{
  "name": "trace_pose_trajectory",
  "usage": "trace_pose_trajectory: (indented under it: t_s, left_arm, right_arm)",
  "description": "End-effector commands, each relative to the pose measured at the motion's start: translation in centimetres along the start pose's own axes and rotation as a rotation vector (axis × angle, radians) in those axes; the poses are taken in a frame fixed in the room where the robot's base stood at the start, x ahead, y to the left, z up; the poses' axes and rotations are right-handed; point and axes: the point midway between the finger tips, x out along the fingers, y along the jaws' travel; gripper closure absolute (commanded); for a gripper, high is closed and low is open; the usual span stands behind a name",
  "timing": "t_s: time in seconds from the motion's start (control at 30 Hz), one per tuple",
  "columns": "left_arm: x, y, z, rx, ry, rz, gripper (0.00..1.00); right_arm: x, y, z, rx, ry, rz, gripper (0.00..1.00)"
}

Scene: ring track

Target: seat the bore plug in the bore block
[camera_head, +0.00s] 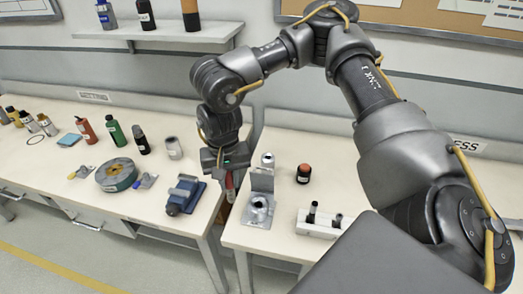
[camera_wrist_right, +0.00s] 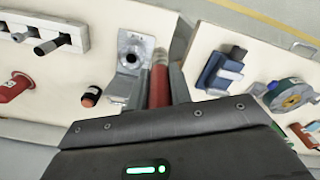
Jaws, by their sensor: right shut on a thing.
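The bore block (camera_head: 258,210) is a grey metal piece with a round hole in its top, near the left front edge of the right-hand table. In the right wrist view the bore block (camera_wrist_right: 130,50) lies just left of the fingers, its dark hole empty. My right gripper (camera_head: 229,170) points down and is shut on a red cylinder, apparently the bore plug (camera_head: 230,184). In the right wrist view the plug (camera_wrist_right: 160,82) sits between the fingers, beside the block and apart from its hole. My left gripper is not in view.
A grey upright block (camera_head: 262,180) stands behind the bore block. A white rack (camera_head: 318,229) with dark pegs and a black-and-orange cylinder (camera_head: 303,173) are to the right. A blue vise (camera_head: 185,195) stands on the left table, across a gap between the tables.

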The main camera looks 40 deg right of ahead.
Motion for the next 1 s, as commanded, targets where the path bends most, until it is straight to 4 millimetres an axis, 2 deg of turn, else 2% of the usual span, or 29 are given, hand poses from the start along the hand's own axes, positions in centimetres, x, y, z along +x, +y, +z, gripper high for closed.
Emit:
trace_pose_trajectory:
  t_s: [0.03,0.1,0.2,0.3,0.53,0.83,1.0]
  left_arm:
    - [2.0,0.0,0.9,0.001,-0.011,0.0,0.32]
    - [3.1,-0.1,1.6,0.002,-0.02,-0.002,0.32]
    - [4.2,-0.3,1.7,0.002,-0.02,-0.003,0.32]
    - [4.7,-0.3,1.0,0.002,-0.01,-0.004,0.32]
    - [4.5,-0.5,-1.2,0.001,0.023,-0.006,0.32]
    - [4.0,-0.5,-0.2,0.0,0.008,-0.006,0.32]
    - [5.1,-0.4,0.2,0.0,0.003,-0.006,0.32]
  right_arm:
    - [1.4,1.8,-1.0,0.012,0.003,-0.001,1.0]
    - [1.8,4.0,-2.0,0.012,0.003,-0.001,1.0]
    - [2.2,6.4,-2.9,0.008,-0.003,-0.003,1.0]
    - [2.3,7.8,-3.2,0.002,-0.006,-0.005,1.0]
    - [2.0,8.0,-3.3,-0.004,-0.008,-0.006,1.0]
    - [1.9,8.0,-3.1,-0.002,-0.011,-0.006,1.0]
    - [3.3,8.0,-3.1,-0.002,-0.011,-0.005,1.0]
